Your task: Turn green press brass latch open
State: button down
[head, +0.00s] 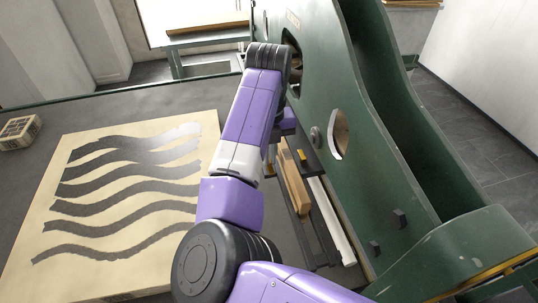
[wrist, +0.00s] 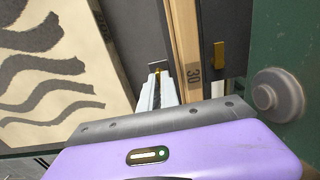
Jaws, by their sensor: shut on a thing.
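The green press (head: 375,165) stands at the right in the head view, and its green side also shows in the wrist view (wrist: 292,60). My arm covers much of the gripper in the head view.
A grey round knob (wrist: 277,95) juts from the press side, close right of my gripper. A pale board with dark waves (head: 125,195) lies left on the grey bed. A small crate (head: 19,132) sits far left.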

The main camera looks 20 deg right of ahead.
dwell(0.4)
jog(key=c, duration=1.6)
grip_release()
notch_tip(320, 180, up, 8)
jog(key=shift+f, duration=0.1)
